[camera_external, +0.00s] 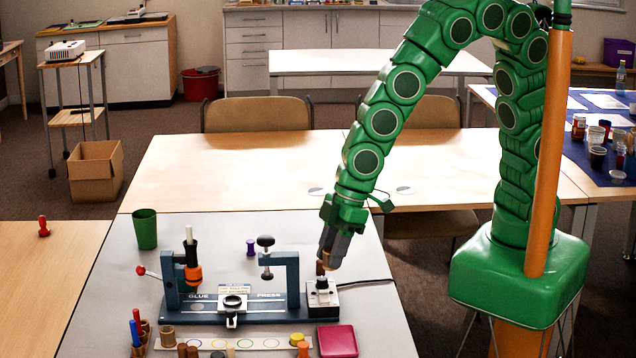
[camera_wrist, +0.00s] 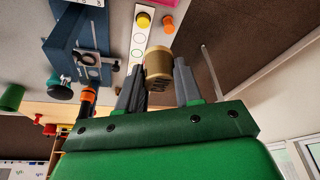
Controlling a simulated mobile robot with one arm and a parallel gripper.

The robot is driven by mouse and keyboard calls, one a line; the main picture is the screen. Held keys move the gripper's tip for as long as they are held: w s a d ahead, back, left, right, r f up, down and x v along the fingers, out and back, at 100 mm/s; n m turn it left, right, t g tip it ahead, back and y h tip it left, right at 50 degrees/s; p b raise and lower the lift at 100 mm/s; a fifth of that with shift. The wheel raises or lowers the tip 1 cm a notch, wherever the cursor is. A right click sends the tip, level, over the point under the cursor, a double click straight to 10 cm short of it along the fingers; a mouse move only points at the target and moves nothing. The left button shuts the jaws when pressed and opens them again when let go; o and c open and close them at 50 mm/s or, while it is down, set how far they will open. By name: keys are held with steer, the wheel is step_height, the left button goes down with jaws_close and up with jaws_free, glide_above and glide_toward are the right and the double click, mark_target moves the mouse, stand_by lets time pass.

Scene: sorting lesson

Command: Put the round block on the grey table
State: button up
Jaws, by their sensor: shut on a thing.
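My gripper (camera_external: 333,256) is above the right end of the blue glue press (camera_external: 245,308), over a small white box (camera_external: 323,297) with a dark top. In the wrist view my gripper (camera_wrist: 159,80) is shut on a tan, gold-brown round block (camera_wrist: 158,60), with one finger on each side. The grey table (camera_external: 110,290) lies below and bears the press. Whether the block touches anything below cannot be told.
A green cup (camera_external: 145,229) stands at the table's back left and a purple spool (camera_external: 251,246) behind the press. A pink tray (camera_external: 337,341), a strip with coloured circles (camera_external: 255,344) and several pegs are at the front. The grey table's left side has bare room.

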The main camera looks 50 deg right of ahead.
steer(key=shift+s+f, duration=0.55)
steer(key=shift+f, duration=2.55)
steer(key=w+a+f, duration=0.2)
steer(key=a, duration=0.1)
steer(key=w+a+f, duration=0.1)
steer(key=a+f, duration=0.2)
steer(key=a, duration=0.1)
steer(key=w+a+f, duration=0.2)
steer(key=a+f, duration=0.1)
steer(key=a, duration=0.1)
steer(key=shift+w+a+f, duration=0.1)
steer(key=shift+w+a, duration=0.15)
steer(key=shift+w, duration=0.05)
steer(key=shift+w+a+f, duration=0.3)
steer(key=shift+a+f, duration=0.3)
steer(key=shift+f, duration=0.15)
steer(key=shift+a+f, duration=0.15)
steer(key=shift+f, duration=1.5)
steer(key=shift+f, duration=0.15)
steer(key=o, duration=1.1)
